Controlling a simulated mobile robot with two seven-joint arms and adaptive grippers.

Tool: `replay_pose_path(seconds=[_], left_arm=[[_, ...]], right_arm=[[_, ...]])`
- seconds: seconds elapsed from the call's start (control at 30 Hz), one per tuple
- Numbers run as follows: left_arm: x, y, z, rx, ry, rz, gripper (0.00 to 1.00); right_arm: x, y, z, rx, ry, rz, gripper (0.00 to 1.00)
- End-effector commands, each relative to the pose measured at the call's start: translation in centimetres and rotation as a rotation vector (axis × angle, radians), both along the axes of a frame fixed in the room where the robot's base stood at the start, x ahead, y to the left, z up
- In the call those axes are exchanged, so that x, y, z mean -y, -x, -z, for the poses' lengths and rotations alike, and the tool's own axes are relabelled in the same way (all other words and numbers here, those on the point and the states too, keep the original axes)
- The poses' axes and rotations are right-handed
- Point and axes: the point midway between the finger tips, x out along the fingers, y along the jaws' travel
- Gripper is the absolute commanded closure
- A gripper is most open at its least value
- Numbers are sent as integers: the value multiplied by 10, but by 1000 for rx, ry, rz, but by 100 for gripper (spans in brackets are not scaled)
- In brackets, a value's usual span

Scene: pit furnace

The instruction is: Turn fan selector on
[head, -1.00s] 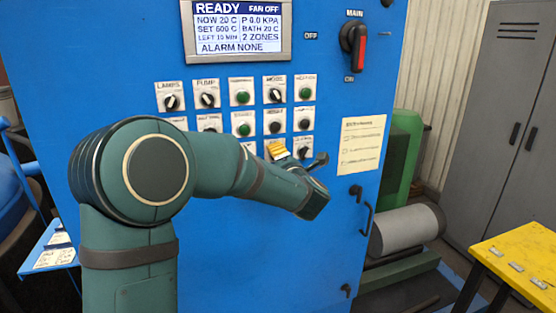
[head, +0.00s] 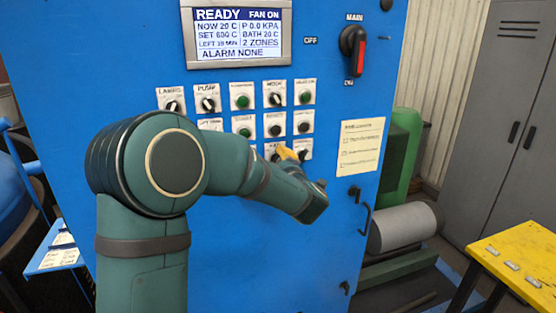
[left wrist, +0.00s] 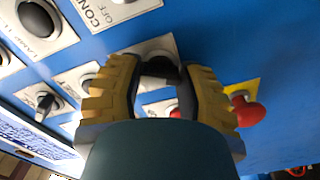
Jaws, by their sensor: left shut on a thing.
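The fan selector is a black knob on a white plate on the blue panel. In the head view its plate (head: 269,149) is partly hidden by my left gripper (head: 288,153). In the left wrist view the knob (left wrist: 160,68) sits between the yellow finger pads of my left gripper (left wrist: 162,82), which is shut on it. The display (head: 237,33) on the panel reads READY and FAN ON. My right gripper is not in view.
Rows of selectors and green buttons (head: 242,102) surround the knob closely. A red button (left wrist: 246,112) on a yellow plate is beside one finger. The main switch (head: 354,47) is at upper right. A yellow table (head: 520,255) stands at right.

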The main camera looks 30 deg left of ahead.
Motion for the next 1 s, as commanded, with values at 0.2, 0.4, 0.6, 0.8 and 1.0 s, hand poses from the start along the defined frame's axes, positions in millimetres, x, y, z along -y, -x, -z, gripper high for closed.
replay_pose_path(seconds=[0.2,0.4,0.6,0.8,1.0], left_arm=[[0,0,0,-28,-25,0,97],[0,0,0,-33,-30,0,97],[0,0,0,-32,-29,0,98],[0,0,0,-31,-28,0,29],[0,0,0,-31,-28,0,29]], right_arm=[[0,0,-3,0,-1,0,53],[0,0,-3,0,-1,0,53],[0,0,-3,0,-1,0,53],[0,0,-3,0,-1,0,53],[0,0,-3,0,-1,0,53]])
